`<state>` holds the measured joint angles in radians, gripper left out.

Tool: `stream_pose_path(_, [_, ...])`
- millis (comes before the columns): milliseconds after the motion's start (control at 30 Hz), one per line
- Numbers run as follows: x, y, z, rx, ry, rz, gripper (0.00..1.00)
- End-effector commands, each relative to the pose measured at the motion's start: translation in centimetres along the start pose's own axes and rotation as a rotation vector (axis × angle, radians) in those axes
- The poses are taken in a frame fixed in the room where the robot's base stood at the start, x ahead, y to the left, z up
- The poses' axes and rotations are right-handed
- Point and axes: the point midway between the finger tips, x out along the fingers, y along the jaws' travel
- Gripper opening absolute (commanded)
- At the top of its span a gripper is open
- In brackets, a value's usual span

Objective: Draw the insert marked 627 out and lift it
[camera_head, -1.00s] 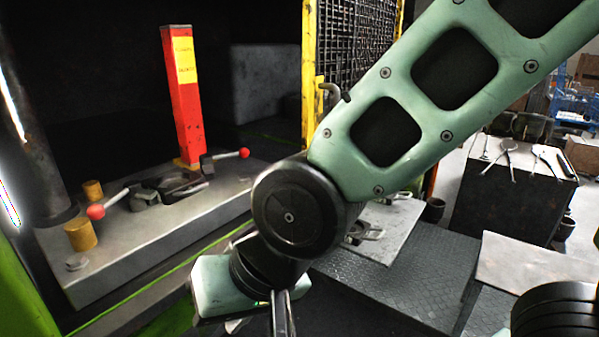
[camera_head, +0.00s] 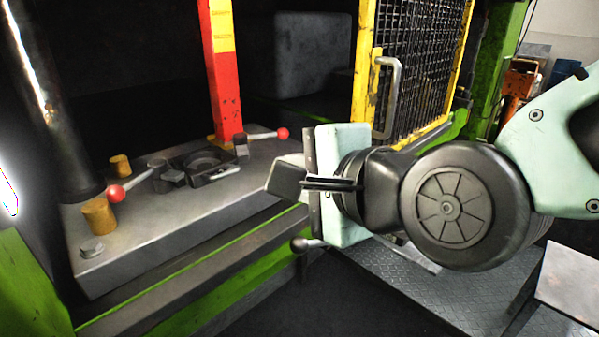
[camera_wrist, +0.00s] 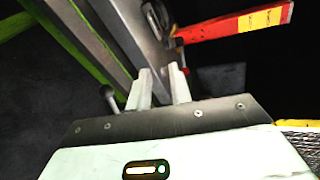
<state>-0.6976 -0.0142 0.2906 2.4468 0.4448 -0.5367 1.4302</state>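A dark, round insert (camera_head: 204,159) sits in a square black holder (camera_head: 222,174) on the grey press bed. I cannot read any marking on it, so I cannot tell whether it is 627. Clamp levers with red ball ends stand either side, the left ball (camera_head: 116,194) and right ball (camera_head: 282,133) pointing outward. My gripper (camera_head: 284,178) is at the bed's front right edge, pointing left, apart from the insert. In the wrist view its two pale fingers (camera_wrist: 163,86) are apart with nothing between them, and the holder (camera_wrist: 152,17) shows beyond, partly cut off.
A red and yellow post (camera_head: 222,80) stands behind the holder. Two brass cylinders, one of them in front (camera_head: 99,217), stand on the bed's left. A yellow mesh gate (camera_head: 415,65) is at the right.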

Motion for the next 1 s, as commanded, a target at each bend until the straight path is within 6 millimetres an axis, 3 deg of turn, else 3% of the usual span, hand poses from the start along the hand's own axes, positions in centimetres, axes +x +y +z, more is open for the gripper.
stream_pose_path(267, [1.7, 0.0, 0.0, -0.001, 0.0, 0.005, 0.21])
stream_pose_path(1000, [13.8, -0.1, 0.0, -0.002, 0.0, 0.005, 0.21])
